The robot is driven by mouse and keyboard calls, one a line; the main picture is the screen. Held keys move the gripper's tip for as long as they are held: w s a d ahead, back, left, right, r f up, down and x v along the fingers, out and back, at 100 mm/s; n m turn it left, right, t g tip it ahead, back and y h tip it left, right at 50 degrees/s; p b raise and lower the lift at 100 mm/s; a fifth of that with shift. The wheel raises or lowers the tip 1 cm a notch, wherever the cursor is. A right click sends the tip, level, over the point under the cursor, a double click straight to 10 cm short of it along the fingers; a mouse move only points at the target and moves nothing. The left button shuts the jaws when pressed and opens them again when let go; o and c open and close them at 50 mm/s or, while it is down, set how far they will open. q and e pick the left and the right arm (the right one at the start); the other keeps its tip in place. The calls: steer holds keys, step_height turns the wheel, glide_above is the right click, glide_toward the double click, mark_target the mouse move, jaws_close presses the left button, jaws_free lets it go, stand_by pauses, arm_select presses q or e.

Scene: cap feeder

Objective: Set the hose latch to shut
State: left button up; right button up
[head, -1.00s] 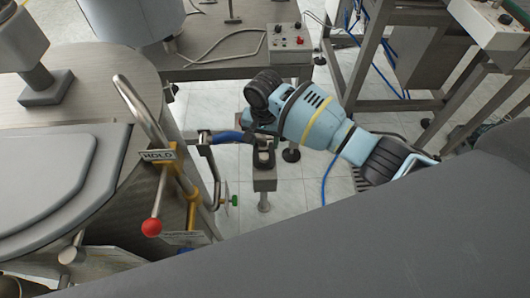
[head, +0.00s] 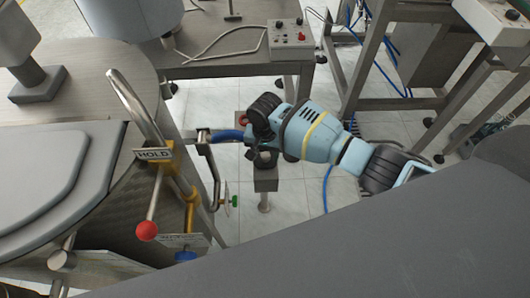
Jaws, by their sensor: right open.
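A blue hose (head: 226,136) runs from a metal pipe fitting (head: 203,137) at the side of the round machine toward my right gripper. A small red ring-like part (head: 243,119) shows beside my dark wrist, at the hose's right end; I cannot tell whether it is the latch handle. My right gripper (head: 257,148) is open, just below the wrist and close to the hose end. The wrist hides much of the hose end, and the latch's setting cannot be read. My left gripper is out of view.
A red-knobbed lever (head: 147,230) and a HOLD sign (head: 154,154) stand on the machine's side. A grey post (head: 265,180) stands below my right gripper. A control box (head: 290,40) sits on the table behind. Tiled floor lies open around the post.

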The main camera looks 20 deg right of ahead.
jaws_close()
steer(key=shift+w+d+f+b, duration=0.1)
steer(key=shift+w+d+b, duration=0.1)
steer(key=shift+w, duration=0.35)
steer(key=shift+w+d+b, duration=0.1)
steer(key=shift+w+b, duration=0.1)
steer(key=shift+w, duration=0.35)
steer(key=shift+w+d, duration=0.15)
steer(key=shift+w, duration=0.15)
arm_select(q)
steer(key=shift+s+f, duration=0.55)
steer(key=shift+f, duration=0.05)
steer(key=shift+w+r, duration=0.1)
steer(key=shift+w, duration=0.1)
arm_select(e)
steer(key=shift+r, duration=0.2)
jaws_free()
steer(key=shift+w+f, duration=0.1)
steer(key=shift+w, duration=0.05)
